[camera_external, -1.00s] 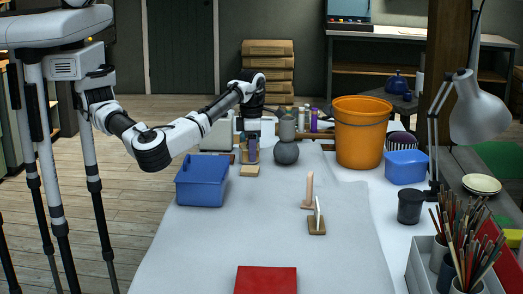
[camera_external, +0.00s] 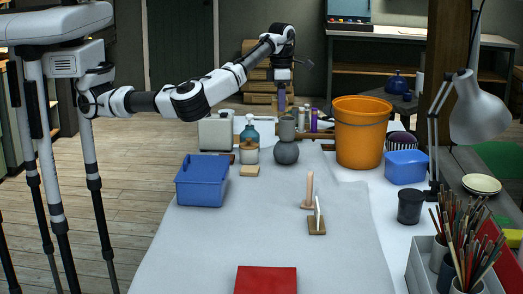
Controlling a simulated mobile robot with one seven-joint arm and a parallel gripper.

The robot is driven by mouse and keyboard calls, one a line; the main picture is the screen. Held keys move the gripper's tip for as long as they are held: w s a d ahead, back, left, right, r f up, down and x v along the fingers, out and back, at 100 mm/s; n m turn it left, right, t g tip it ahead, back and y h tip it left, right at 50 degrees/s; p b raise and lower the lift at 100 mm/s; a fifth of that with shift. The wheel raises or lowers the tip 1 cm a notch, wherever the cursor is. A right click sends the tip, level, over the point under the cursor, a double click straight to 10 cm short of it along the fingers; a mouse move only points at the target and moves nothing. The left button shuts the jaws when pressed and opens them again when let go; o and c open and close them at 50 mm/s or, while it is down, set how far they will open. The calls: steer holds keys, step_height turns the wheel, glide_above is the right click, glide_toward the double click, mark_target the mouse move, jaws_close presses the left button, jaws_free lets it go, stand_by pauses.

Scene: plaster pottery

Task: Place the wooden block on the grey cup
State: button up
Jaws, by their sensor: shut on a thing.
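My gripper (camera_external: 282,93) is raised above the far end of the table, higher than the bottles there. It is shut on a narrow bluish-purple thing (camera_external: 282,100), small and hard to make out. A dark grey cup (camera_external: 410,206) stands upright on the right side of the table, well apart from my gripper. Another grey cup-like vessel (camera_external: 287,128) shows at or behind the top of a round grey vase (camera_external: 286,153).
A blue bin (camera_external: 202,183) stands left; an orange bucket (camera_external: 361,135) and a blue box (camera_external: 406,168) stand right. A spray bottle (camera_external: 250,128) and several bottles line the back. A small upright stand (camera_external: 317,224) and red item (camera_external: 266,281) occupy the middle and front.

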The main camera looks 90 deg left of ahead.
steer(key=w+a+r+p, duration=0.1)
steer(key=w+a+r, duration=0.2)
steer(key=a+r, duration=0.5)
step_height(320, 180, up, 3)
steer(key=m, duration=0.1)
glide_above(290, 117)
step_height(290, 117, down, 14)
steer(key=shift+d+f+b, duration=0.15)
steer(key=shift+f+b, duration=0.05)
steer(key=shift+b, duration=0.25)
steer(key=shift+f+p, duration=0.4)
steer(key=shift+f, duration=2.2)
steer(key=shift+f, duration=0.1)
steer(key=o, duration=1)
step_height(290, 117, up, 12)
steer(key=b, duration=0.1)
